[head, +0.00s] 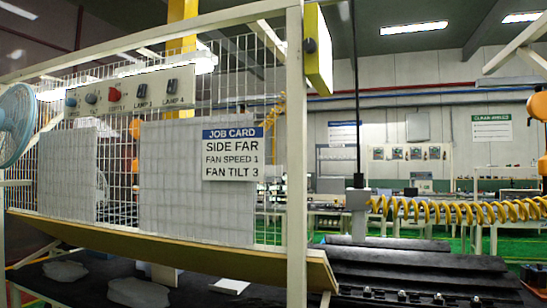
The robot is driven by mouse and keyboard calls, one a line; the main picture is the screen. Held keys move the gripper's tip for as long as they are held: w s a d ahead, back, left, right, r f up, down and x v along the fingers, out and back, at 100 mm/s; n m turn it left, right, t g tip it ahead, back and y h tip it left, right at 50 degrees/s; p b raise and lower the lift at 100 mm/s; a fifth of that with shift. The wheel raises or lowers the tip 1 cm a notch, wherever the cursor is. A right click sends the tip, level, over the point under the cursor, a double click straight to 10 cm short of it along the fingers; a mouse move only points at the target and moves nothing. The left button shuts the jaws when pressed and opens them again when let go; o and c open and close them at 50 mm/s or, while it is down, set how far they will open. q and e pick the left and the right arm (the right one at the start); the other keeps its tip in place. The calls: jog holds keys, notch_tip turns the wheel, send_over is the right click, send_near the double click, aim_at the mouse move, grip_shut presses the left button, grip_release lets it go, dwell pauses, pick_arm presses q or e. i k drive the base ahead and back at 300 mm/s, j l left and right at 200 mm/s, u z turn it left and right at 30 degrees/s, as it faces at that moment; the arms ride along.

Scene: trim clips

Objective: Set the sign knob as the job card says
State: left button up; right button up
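The job card (229,160) hangs on the wire mesh in the head view. It reads SIDE FAR, FAN SPEED 1, FAN TILT 3. A dark round knob (310,45) sits on the side of a yellow box (321,60) at the top of the frame post; I cannot tell its setting or whether it is the sign knob. A grey control panel (128,103) at the upper left carries small knobs, a red knob (114,94) and switches labelled LAMP 3 and LAMP 4. The other labels are too small to read. Neither gripper is in view.
A blue fan (15,122) is at the left edge. A pale post (296,160) stands right of the mesh. A wooden ledge (170,255) runs below it. A dark conveyor (420,275) and a coiled yellow hose (450,209) are at the right.

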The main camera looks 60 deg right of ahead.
aim_at(309, 46)
jog(key=z, duration=1.5)
